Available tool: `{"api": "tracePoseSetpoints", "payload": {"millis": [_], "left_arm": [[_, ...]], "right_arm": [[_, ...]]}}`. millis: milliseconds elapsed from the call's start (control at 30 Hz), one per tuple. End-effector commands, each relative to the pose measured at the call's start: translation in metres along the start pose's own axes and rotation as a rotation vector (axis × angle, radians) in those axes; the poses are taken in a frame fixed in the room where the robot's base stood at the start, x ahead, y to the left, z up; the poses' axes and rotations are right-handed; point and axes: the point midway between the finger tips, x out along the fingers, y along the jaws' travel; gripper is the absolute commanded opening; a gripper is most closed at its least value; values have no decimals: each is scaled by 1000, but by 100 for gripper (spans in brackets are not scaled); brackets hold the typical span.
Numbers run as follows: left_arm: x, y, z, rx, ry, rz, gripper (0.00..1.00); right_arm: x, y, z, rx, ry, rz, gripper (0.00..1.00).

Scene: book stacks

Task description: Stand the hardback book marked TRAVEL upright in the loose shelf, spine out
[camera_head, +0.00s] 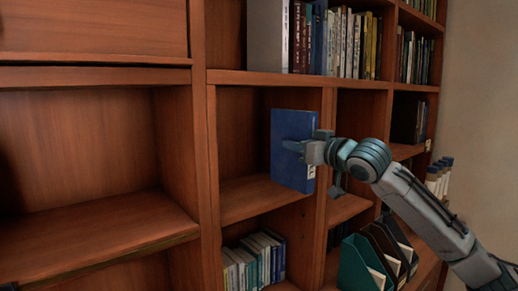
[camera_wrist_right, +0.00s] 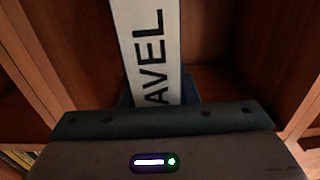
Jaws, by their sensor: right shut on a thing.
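The blue hardback book (camera_head: 291,140) stands upright at the right side of a middle shelf compartment (camera_head: 250,196). My right gripper (camera_head: 309,150) is shut on it from the front right. In the right wrist view the book's white spine (camera_wrist_right: 150,50) faces the camera, with the black letters "AVEL" showing; the rest of the word is out of view. The book's lower end seems at shelf-board height; I cannot tell if it touches the board. Apart from the book, the compartment looks empty. The left gripper is not in view.
Rows of books (camera_head: 355,45) fill the shelf above, and more books (camera_head: 254,262) stand below. Wooden uprights (camera_head: 202,150) bound the compartment. Green and dark file holders (camera_head: 362,264) stand low at the right. A wide empty shelf (camera_head: 90,232) lies at the left.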

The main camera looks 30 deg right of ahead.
Motion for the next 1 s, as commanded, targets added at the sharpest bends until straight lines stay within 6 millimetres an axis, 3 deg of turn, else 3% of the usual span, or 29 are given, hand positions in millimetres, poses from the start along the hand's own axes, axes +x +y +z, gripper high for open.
{"api": "tracePoseSetpoints", "payload": {"millis": [33, 800, 1000], "left_arm": [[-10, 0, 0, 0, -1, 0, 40], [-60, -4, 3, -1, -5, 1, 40], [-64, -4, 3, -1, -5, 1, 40]], "right_arm": [[5, -3, -6, 4, 3, -4, 0], [95, -37, 6, 4, 2, -2, 0], [104, -41, 10, -1, 1, -1, 0]]}}
